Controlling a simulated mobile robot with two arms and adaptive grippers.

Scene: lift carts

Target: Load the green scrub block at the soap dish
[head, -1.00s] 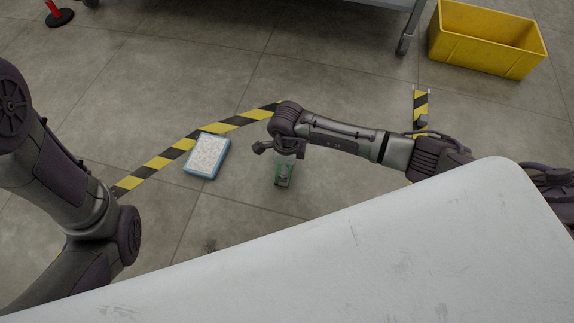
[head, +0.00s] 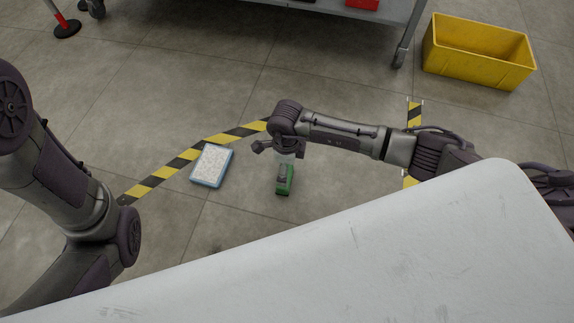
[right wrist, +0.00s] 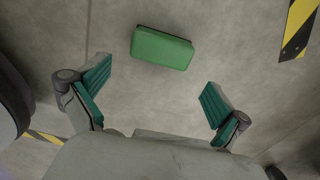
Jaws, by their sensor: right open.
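The green scrub block (right wrist: 162,47) lies on the floor in the right wrist view, ahead of my fingertips and apart from them. It also shows in the head view (head: 287,182), partly hidden by my right gripper. My right gripper (right wrist: 156,80) is open and empty, its teal fingers wide apart. In the head view my right gripper (head: 283,170) hangs over the block. A flat blue-edged piece with a speckled white top (head: 212,165) lies on the floor left of the block; I cannot tell if it is the soap dish. My left gripper is out of view.
Black-and-yellow tape (head: 180,160) runs on the floor behind the blue-edged piece. A yellow tub (head: 478,55) stands at the back right, beside a grey wheeled cart (head: 385,12).

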